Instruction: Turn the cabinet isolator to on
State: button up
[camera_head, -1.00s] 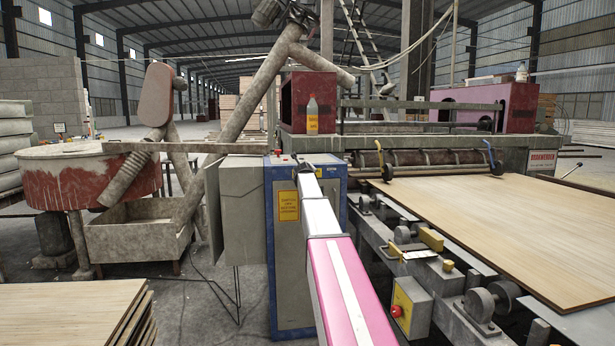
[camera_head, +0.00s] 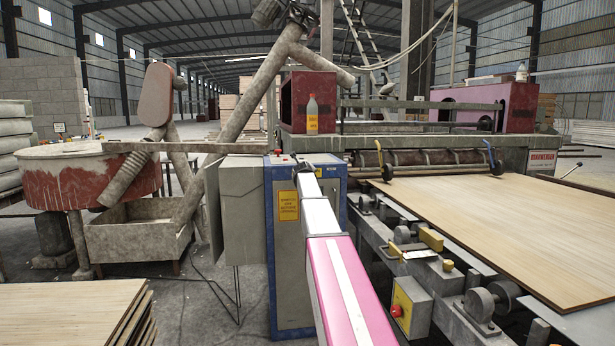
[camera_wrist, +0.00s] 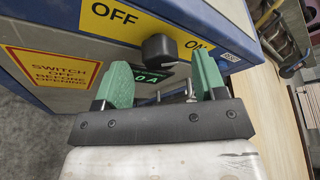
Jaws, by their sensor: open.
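The grey and blue cabinet (camera_head: 288,255) stands mid-left in the head view, partly behind my arm. In the wrist view, its yellow panel (camera_wrist: 185,30) carries the words OFF on the left and ON on the right. The black isolator knob (camera_wrist: 159,48) sits between the words; which one it points at is hard to tell. My gripper (camera_wrist: 160,62) is open, its green fingers to either side of the knob with visible gaps. A small green-lit display (camera_wrist: 152,78) is partly visible below the knob, seemingly ending in "0 A".
A yellow and red warning label (camera_wrist: 55,58) is on the cabinet face. The press line with a veneer sheet (camera_head: 500,225) stands close on the right. A veneer stack (camera_head: 65,315) lies at lower left.

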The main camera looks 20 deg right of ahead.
jog(key=v, duration=0.9)
